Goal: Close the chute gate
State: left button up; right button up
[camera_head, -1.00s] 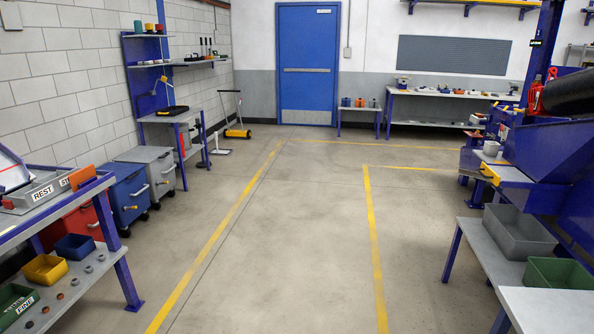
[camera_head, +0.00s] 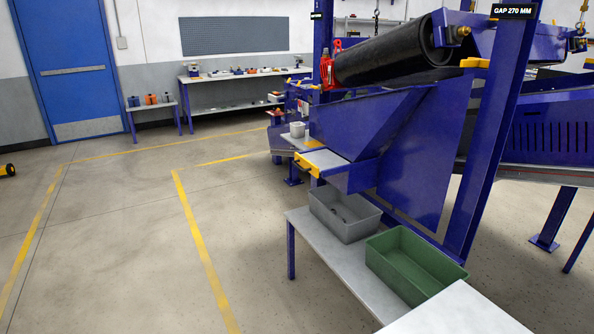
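The blue chute (camera_head: 365,125) of the overband magnet machine is right of centre in the head view. At its lower left end is a pale grey plate with a yellow front edge, which looks like the chute gate (camera_head: 325,159). A yellow handle (camera_head: 307,168) shows at its left end. The plate sticks out from the chute mouth; I cannot tell its exact position in its guides. Neither of my grippers is in view.
A grey bin (camera_head: 345,232) and a green bin (camera_head: 415,240) stand on a low bench (camera_head: 300,218) below the chute. A white tabletop (camera_head: 460,312) is at the bottom right. A black roller (camera_head: 390,55) is above the chute.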

aim_at(314, 162)
jog(key=i+j, duration=0.15)
jog(key=j, duration=0.15)
jog(key=i+j+z, duration=0.15)
jog(key=j, duration=0.2)
jog(key=i+j, duration=0.2)
jog(key=j, duration=0.15)
jog(key=i+j+z, duration=0.2)
jog(key=i, duration=0.35)
jog(key=i+j+z, duration=0.25)
jog(key=i+j, duration=0.15)
jog(key=i, duration=0.1)
